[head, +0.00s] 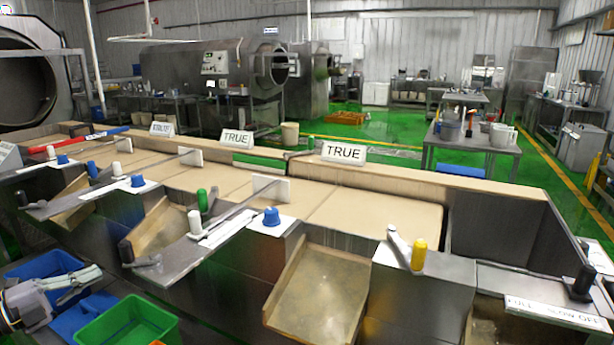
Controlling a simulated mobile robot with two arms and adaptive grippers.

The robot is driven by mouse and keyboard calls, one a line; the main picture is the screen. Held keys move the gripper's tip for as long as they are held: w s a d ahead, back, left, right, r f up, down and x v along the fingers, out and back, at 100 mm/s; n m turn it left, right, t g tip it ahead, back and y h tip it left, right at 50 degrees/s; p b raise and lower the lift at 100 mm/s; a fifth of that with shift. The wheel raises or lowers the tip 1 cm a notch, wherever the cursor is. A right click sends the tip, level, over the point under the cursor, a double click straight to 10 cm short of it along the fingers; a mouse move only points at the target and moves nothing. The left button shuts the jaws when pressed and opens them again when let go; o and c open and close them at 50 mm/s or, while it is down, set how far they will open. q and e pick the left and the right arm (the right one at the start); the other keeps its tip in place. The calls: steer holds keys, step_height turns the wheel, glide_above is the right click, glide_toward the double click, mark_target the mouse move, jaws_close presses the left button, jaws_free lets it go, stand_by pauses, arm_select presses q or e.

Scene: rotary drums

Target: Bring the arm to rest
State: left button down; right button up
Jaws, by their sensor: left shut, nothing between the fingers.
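My left gripper (88,280) comes in at the lower left, grey and black, with its fingers shut and nothing between them. It shows in front of the blue bin (42,263) and to the left of the green bin (125,322); I cannot tell its exact height above them. My right gripper is not in view.
A long metal counter with tan belt panels (375,212) runs across the middle. Knobs and levers stick up from it, including a yellow handle (418,254) and a blue knob (271,217). A tan chute (320,292) slopes down at the front. Drum machines stand behind.

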arm_select(q)
steer(key=w+d+f+n+t+y, duration=0.25)
steer(key=d+f+n+y, duration=0.35)
steer(key=d+f+n, duration=0.35)
steer(key=s+d+f+n+g+y, duration=0.3)
steer(key=s+d+f+n+y, duration=0.3)
steer(key=f, duration=0.4)
steer(key=s+d+f+n+g, duration=0.2)
steer(key=s+d+g, duration=0.2)
steer(key=s, duration=0.5)
steer(key=s+d+f+n+g+h, duration=0.1)
steer(key=s+d+f+n+g, duration=0.3)
steer(key=s, duration=0.6)
steer(key=s+d+n+g, duration=0.1)
steer(key=s+d+g, duration=0.3)
steer(key=s, duration=0.5)
step_height(320, 180, down, 26)
steer(key=s+d, duration=0.1)
steer(key=s, duration=0.1)
steer(key=s+a+f+g+p, duration=0.1)
steer(key=s+a+f, duration=0.1)
steer(key=s+f, duration=1.2)
steer(key=shift+s+a+f, duration=0.35)
steer(key=shift+s+f, duration=0.05)
steer(key=shift+s, duration=0.75)
steer(key=shift+m, duration=0.25)
